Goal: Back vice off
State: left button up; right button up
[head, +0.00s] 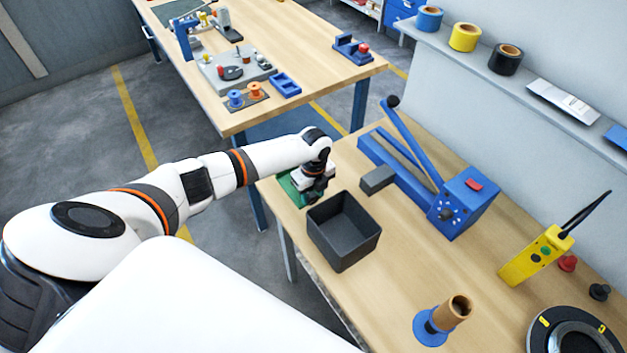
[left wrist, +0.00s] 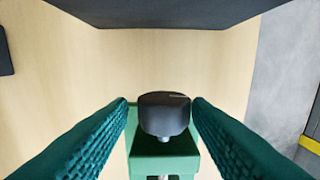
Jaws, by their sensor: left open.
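The small green vice (head: 289,188) sits at the near left corner of the workbench, partly hidden by my left gripper (head: 313,195). In the left wrist view the green vice body (left wrist: 163,150) is low in the middle, with a dark rounded knob (left wrist: 164,115) on it. My left gripper's two green ribbed fingers (left wrist: 160,108) are open, one on each side of the knob. Gaps show between the knob and both fingers, so they appear apart from it. The vice's jaws cannot be made out. My right gripper is not in view.
An open dark bin (head: 343,232) stands close beside the gripper. A grey block (head: 377,180) and a blue lever tool (head: 461,200) lie behind it. A yellow device (head: 535,258) and a cardboard core on a blue stand (head: 435,325) are farther right. Bench between is clear.

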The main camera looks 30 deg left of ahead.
pick_arm(q)
jog(key=shift+s, duration=0.1)
jog(key=g+b, duration=0.1)
jog(key=b, duration=0.1)
jog(key=g+y+b, duration=0.1)
jog(key=b, duration=0.1)
jog(key=shift+w+d+f, duration=0.1)
jog(key=shift+w+f, duration=0.25)
jog(key=shift+w+g+b, duration=0.1)
jog(key=shift+g+b, duration=0.25)
jog(key=shift+g, duration=0.15)
jog(key=shift+w+d+r, duration=0.1)
jog(key=shift+r, duration=0.05)
jog(key=shift+s+r, duration=0.25)
jog(key=shift+w, duration=0.1)
